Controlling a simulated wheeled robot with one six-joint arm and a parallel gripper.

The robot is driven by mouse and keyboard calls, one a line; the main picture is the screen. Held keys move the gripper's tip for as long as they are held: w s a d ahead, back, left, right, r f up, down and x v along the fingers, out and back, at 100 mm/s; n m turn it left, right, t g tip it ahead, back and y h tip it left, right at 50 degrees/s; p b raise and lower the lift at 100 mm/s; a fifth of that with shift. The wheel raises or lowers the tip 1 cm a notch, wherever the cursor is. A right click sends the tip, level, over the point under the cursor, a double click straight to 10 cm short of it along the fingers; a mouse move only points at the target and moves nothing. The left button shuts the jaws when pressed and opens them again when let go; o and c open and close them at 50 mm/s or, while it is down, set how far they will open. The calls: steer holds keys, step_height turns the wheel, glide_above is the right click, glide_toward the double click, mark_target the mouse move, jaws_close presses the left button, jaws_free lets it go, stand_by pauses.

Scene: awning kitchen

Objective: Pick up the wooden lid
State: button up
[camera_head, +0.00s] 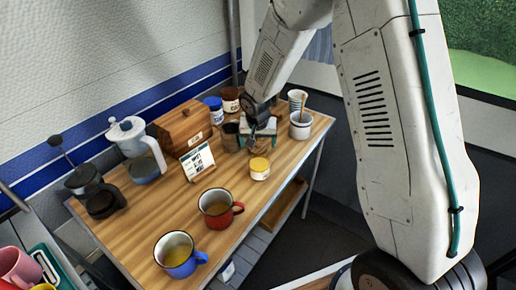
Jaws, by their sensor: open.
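My gripper (256,144) points down over the back right part of the wooden table, with its jaws open. It is small in this view, and whether it touches anything cannot be told. I cannot clearly make out the wooden lid; it may be hidden by my gripper or too small to recognise. A dark brownish container (230,136) stands just left of my gripper, partly covered. A small jar with a yellow top (260,168) stands just in front of my gripper.
A white pot (300,126) with a wooden-handled utensil stands right of my gripper. Jars with blue (213,109) and brown (231,100) lids stand behind.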

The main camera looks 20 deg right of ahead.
steer(key=shift+x, duration=0.85)
steer(key=c, duration=1.1)
steer(key=shift+o, duration=0.2)
steer(key=shift+w+r, duration=0.1)
